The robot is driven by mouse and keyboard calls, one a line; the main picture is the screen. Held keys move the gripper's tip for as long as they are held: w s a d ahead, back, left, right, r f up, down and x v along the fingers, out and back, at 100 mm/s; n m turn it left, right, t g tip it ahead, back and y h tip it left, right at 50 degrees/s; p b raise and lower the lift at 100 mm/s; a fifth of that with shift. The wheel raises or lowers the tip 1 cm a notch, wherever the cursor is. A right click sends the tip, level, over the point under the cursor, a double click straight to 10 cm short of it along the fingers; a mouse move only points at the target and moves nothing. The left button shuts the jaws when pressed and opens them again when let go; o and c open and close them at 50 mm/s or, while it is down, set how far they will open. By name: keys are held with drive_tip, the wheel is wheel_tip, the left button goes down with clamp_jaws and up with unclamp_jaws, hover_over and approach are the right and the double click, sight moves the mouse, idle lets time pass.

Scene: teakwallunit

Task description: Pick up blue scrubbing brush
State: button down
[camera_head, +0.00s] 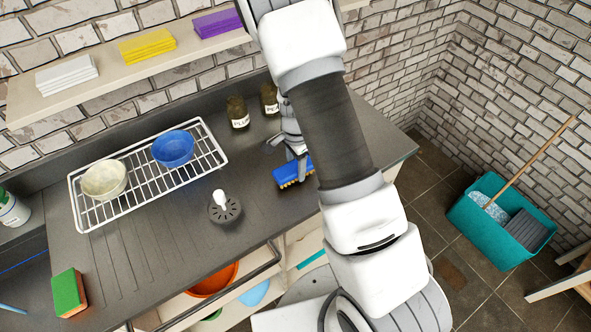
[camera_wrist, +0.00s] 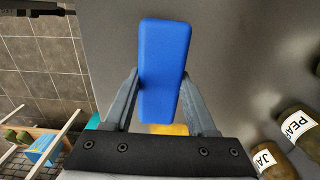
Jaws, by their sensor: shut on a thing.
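The blue scrubbing brush (camera_head: 290,175) is near the right end of the dark counter in the head view, with yellowish bristles facing down. My gripper (camera_head: 297,154) reaches down to it from above, partly hidden by my arm. In the wrist view the brush's smooth blue back (camera_wrist: 165,65) lies between the two fingers of my gripper (camera_wrist: 160,88), which are shut on its sides. I cannot tell for sure whether the bristles touch the counter.
Two labelled jars (camera_head: 238,112) stand behind the gripper. A shelf (camera_head: 110,72) with stacked cloths runs above. The counter's front edge is close to the brush.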

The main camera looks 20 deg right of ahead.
drive_tip(key=r, duration=0.1)
drive_tip(key=s+r, duration=0.1)
drive_tip(key=r, duration=0.1)
drive_tip(key=s+d+r, duration=0.1)
drive_tip(key=s+r, duration=0.5)
drive_tip(key=s, duration=0.4)
drive_tip(key=shift+s+d, duration=0.25)
drive_tip(key=shift+d, duration=0.1)
drive_tip(key=shift+r, duration=0.1)
drive_tip(key=c, duration=0.8)
unclamp_jaws()
drive_tip(key=c, duration=0.6)
drive_tip(key=shift+a, duration=0.15)
